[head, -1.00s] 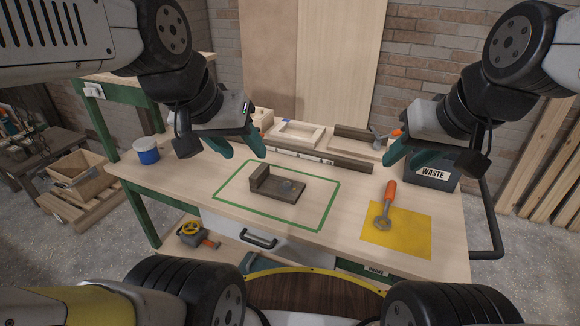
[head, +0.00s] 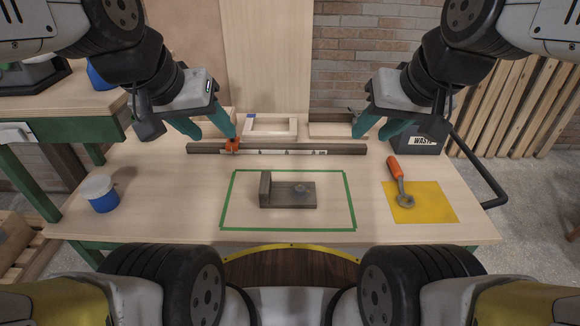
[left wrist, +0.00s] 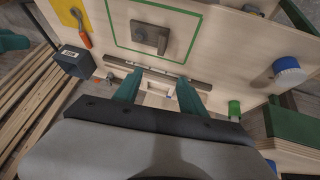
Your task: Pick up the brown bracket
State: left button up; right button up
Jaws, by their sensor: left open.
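The brown bracket (head: 287,192) lies on the workbench inside a green outlined rectangle (head: 232,205). It is a flat plate with an upright block at its left end and a round grey spot on the plate. It also shows in the left wrist view (left wrist: 148,37), upside down. My left gripper (head: 210,127) is open and empty, above the bench, behind and left of the bracket. Its two teal fingers are apart in the left wrist view (left wrist: 158,88). My right gripper (head: 381,128) hangs behind and right of the bracket, its teal fingers apart and empty.
An orange-handled tool (head: 397,172) lies on a yellow mat (head: 430,208) at right. A white-lidded blue pot (head: 100,195) stands at left. Bench around the bracket is clear.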

pick_arm(q)
jog(key=shift+a, duration=0.15)
jog(key=o, duration=0.6)
jog(key=shift+w, duration=0.15)
jog(key=o, duration=0.4)
jog(key=shift+w+f+m, duration=0.15)
jog(key=shift+w+m, duration=0.25)
jog(key=shift+o, duration=0.6)
jog(key=w+d+f+m+g, duration=0.1)
jog(key=w+f+m+g, duration=0.1)
jog(key=w, duration=0.4)
jog(key=f+m, duration=0.1)
jog(key=m, duration=0.1)
jog(key=shift+w+d+m+y, duration=0.2)
jog(key=shift+d+m+y, duration=0.1)
jog(key=shift+y, duration=0.1)
jog(key=m+g+y, duration=0.1)
jog(key=m+g, duration=0.3)
jog(key=m, duration=0.8)
send_over(274, 192)
jog(key=f, duration=2.4)
jog(key=shift+s+f, duration=0.2)
jog(key=shift+f, duration=0.2)
jog(key=shift+w+f, duration=0.15)
jog(key=shift+f, duration=2.7)
